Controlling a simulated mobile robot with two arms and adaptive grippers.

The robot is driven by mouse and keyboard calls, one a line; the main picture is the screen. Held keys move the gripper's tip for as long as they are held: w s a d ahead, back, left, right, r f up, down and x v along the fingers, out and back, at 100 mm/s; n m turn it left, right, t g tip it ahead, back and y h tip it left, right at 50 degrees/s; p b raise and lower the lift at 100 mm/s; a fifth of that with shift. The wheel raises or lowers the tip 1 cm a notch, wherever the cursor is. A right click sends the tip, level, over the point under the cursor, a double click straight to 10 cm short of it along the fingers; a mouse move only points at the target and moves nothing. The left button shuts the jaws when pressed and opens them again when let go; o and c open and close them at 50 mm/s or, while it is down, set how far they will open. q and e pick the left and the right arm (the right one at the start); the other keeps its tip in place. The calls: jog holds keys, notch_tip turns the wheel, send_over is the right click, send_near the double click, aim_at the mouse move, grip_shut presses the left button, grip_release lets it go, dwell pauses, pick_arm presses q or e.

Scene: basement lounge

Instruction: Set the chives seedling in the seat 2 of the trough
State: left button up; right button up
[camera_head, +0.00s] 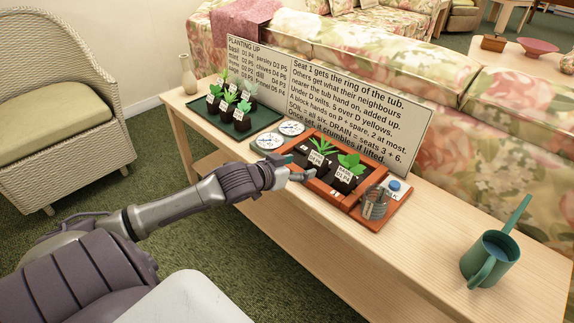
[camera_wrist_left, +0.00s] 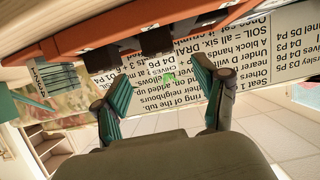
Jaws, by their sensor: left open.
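The chives seedling (camera_head: 316,158), a black pot with narrow green leaves and a white label, stands in the left part of the orange-brown trough (camera_head: 366,222). A broad-leaved seedling labelled basil (camera_head: 343,180) stands to its right in the trough. My left gripper (camera_head: 300,174) is open at the trough's near left side, close to the chives pot. In the left wrist view, upside down, the chives label (camera_wrist_left: 168,70) and dark pot (camera_wrist_left: 155,42) lie between the spread fingertips; I cannot tell whether they touch. The seat under the pot is hidden. My right gripper is not in view.
A green tray (camera_head: 207,122) with several seedlings stands at the left. Two white dials (camera_head: 291,128) sit beside the trough. A sign (camera_head: 340,100) stands behind. A grey cup (camera_head: 375,204), a blue button (camera_head: 394,185) and a green watering can (camera_head: 490,262) are to the right.

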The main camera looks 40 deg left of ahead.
pick_arm(q)
jog(key=s+d+f+g, duration=0.3)
jog(key=s+d, duration=0.3)
jog(key=s, duration=0.3)
jog(key=s+d+f+g, duration=0.3)
jog(key=s+d+f, duration=0.1)
jog(key=s, duration=0.5)
jog(key=s+d+f+m+g+p, duration=0.1)
jog(key=s+d+f+g, duration=0.2)
jog(key=s+d, duration=0.4)
jog(key=s+f, duration=0.1)
jog(key=s, duration=0.2)
jog(key=shift+d+f+g+y, duration=0.2)
jog(key=shift+d+g+y, duration=0.1)
jog(key=shift+g+y, duration=0.1)
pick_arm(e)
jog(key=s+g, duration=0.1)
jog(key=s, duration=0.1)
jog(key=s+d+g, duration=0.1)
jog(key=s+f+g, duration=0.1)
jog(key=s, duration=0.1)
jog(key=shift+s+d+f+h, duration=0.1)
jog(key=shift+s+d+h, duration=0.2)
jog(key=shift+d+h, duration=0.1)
